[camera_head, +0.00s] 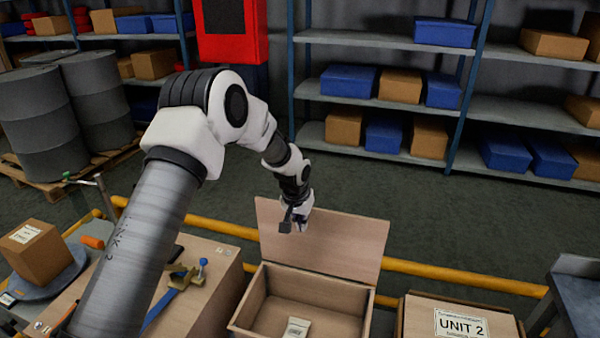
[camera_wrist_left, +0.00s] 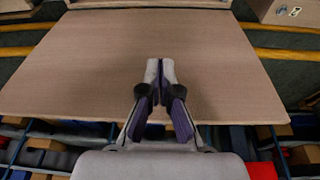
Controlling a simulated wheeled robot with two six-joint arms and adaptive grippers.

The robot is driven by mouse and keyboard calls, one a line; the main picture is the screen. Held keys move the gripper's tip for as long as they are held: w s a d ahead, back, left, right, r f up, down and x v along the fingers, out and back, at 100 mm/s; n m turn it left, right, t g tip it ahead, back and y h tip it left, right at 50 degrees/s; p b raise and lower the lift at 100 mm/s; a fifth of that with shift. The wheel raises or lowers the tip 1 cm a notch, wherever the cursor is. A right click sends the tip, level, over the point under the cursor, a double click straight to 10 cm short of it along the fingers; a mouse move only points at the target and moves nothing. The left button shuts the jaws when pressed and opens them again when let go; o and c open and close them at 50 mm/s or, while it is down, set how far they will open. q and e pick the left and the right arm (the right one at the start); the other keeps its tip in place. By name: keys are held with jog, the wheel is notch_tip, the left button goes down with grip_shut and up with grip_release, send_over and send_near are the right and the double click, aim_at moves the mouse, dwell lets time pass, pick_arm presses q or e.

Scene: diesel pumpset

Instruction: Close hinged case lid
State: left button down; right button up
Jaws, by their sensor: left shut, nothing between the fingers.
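The open wooden case (camera_head: 249,302) stands at the lower middle of the head view. Its hinged lid (camera_head: 345,244) stands up from the back edge, leaning back. A small light labelled item (camera_head: 296,328) lies inside the case. My left gripper (camera_head: 292,222) overlaps the upper left part of the lid, in front of its inner face. In the left wrist view the gripper (camera_wrist_left: 160,66) is shut and empty, pointing over the broad lid panel (camera_wrist_left: 90,70). I cannot tell whether its fingertips touch the lid. My right gripper is not in view.
A closed box marked UNIT 2 (camera_head: 440,318) stands right of the case. A wooden surface with a blue-handled clamp (camera_head: 170,300) is to the left. A yellow rail (camera_head: 450,277) runs behind the case. Shelves (camera_head: 380,100) stand farther back across open floor (camera_head: 400,195).

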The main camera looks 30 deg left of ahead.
pick_arm(q)
jog(key=w+a+r+t+p, duration=0.1)
jog(key=w+a+r, duration=0.15)
jog(key=r, duration=0.45)
jog(key=w+a+r+p, duration=0.1)
jog(key=w+a+r, duration=0.15)
jog(key=r, duration=0.35)
notch_tip(320, 180, down, 9)
jog(key=p, duration=0.5)
jog(key=shift+s+n+y, duration=0.3)
jog(key=shift+s, duration=0.05)
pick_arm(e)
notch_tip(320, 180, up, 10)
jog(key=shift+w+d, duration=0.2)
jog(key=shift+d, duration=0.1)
pick_arm(q)
jog(key=shift+w+a+f, duration=0.1)
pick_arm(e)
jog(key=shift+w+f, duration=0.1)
